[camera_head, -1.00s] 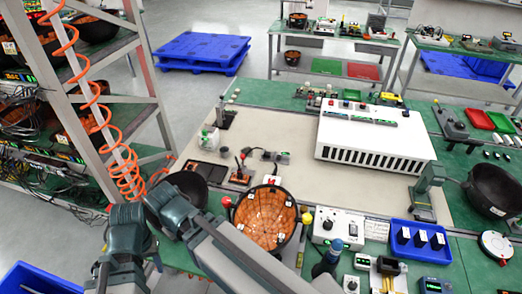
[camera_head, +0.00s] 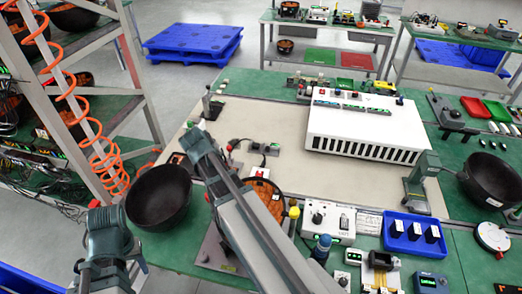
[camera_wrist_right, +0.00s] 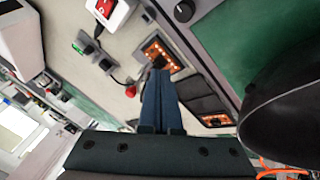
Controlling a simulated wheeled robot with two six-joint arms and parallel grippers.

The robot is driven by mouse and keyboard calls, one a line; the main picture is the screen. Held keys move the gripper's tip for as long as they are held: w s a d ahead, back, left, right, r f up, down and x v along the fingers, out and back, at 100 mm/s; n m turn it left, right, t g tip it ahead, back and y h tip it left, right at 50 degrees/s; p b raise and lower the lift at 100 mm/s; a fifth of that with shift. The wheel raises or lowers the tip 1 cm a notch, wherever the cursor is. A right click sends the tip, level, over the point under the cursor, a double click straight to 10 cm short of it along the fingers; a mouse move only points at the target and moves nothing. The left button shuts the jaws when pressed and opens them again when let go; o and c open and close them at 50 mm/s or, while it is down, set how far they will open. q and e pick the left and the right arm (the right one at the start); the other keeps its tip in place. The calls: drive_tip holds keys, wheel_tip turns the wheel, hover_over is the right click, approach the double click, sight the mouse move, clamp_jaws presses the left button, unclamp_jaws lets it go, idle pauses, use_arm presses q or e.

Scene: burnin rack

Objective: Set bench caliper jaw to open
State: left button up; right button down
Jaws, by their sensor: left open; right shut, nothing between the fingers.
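I cannot tell for sure which item is the bench caliper. A green upright device on a dark base (camera_head: 420,185) stands at the right of the beige mat, its jaw unclear. My right gripper (camera_wrist_right: 158,72) is shut and empty, its tips over a small orange-lit panel (camera_wrist_right: 163,55) with a dark knob, contact unclear. In the head view my right arm hides its fingertips and most of that panel. My left gripper (camera_head: 82,278) is low at the left, open, away from the bench devices; its fingers show poorly.
A black bowl (camera_head: 158,195) sits at the bench's left edge, close to my right arm. A white box with a red button (camera_wrist_right: 110,12) is nearby. A white vented unit (camera_head: 365,122) stands at the back. A blue tray (camera_head: 412,246) is at the front right.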

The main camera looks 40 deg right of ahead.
drive_tip(key=m+h, duration=0.2)
approach(267, 148)
drive_tip(key=a+r, duration=0.2)
drive_tip(key=a, duration=0.5)
drive_tip(key=b+x, duration=0.6)
drive_tip(key=x, duration=0.1)
drive_tip(key=w+b+x, duration=0.1)
drive_tip(key=b+x, duration=0.2)
drive_tip(key=shift+d+f, duration=0.1)
drive_tip(key=shift+f, duration=0.15)
drive_tip(key=shift+s+d+r, duration=0.15)
drive_tip(key=shift+d, duration=0.4)
drive_tip(key=shift+s+d+r, duration=0.1)
drive_tip(key=shift+d+r, duration=0.05)
drive_tip(key=shift+d, duration=0.4)
drive_tip(key=shift+s+d, duration=0.2)
drive_tip(key=shift+d, duration=0.65)
drive_tip(key=shift+s+d, duration=0.55)
drive_tip(key=shift+d, duration=0.15)
